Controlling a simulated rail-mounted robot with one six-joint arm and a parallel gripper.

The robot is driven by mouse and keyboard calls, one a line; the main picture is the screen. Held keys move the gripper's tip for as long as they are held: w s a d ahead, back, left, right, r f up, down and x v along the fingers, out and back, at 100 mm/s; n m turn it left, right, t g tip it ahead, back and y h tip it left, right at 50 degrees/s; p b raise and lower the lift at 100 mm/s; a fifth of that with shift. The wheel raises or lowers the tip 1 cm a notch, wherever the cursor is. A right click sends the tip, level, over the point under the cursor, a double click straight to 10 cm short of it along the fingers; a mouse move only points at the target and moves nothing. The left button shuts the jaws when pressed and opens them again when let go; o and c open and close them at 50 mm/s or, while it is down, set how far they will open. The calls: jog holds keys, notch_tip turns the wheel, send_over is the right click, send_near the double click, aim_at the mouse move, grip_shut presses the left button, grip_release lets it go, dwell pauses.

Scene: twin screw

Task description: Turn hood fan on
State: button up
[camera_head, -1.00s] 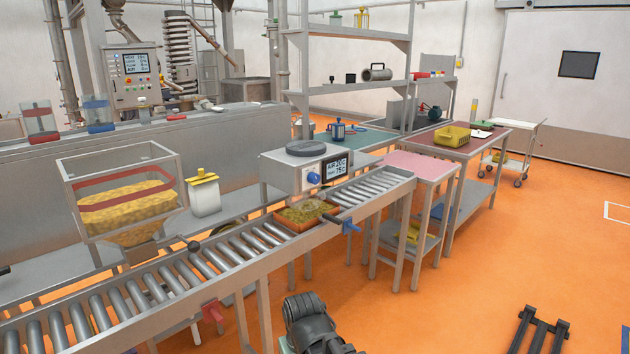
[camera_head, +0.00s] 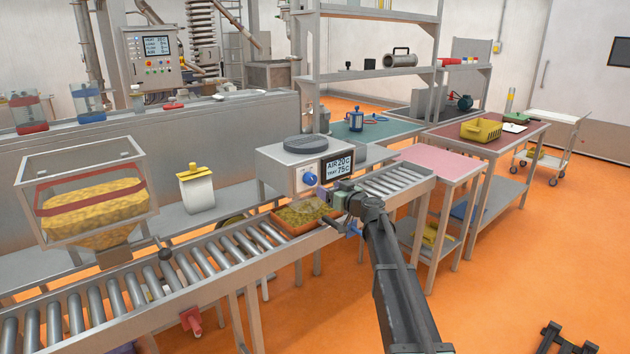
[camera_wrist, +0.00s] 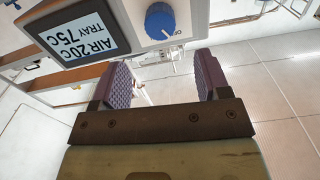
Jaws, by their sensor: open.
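The hood unit is a grey box (camera_head: 283,168) with a round dark top, standing over the roller conveyor. Its front carries a display (camera_head: 338,167) reading air 20 C and tray 75 C, and a blue knob (camera_head: 309,178) beside it. In the wrist view the blue knob (camera_wrist: 160,20) sits on a white dial with lettering partly legible, and the display (camera_wrist: 80,30) appears inverted. My gripper (camera_wrist: 160,82) is open and empty, its two purple pads apart, with the knob beyond them and not between them. In the head view my arm reaches up to the unit's front.
An orange tray (camera_head: 300,217) of greenish material sits on the conveyor (camera_head: 215,262) below the unit. A clear hopper (camera_head: 85,195) of yellow material stands at left. A pink-topped table (camera_head: 440,164) is right of the unit.

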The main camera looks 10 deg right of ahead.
aim_at(313, 181)
jog(key=x, duration=0.9)
jog(key=shift+w+a+f, duration=0.1)
jog(key=shift+w+a, duration=0.1)
jog(key=shift+w, duration=0.1)
jog(key=c, duration=0.9)
jog(key=shift+m, duration=0.3)
jog(key=m, duration=1.1)
jog(key=shift+m, duration=0.3)
jog(key=o, duration=0.9)
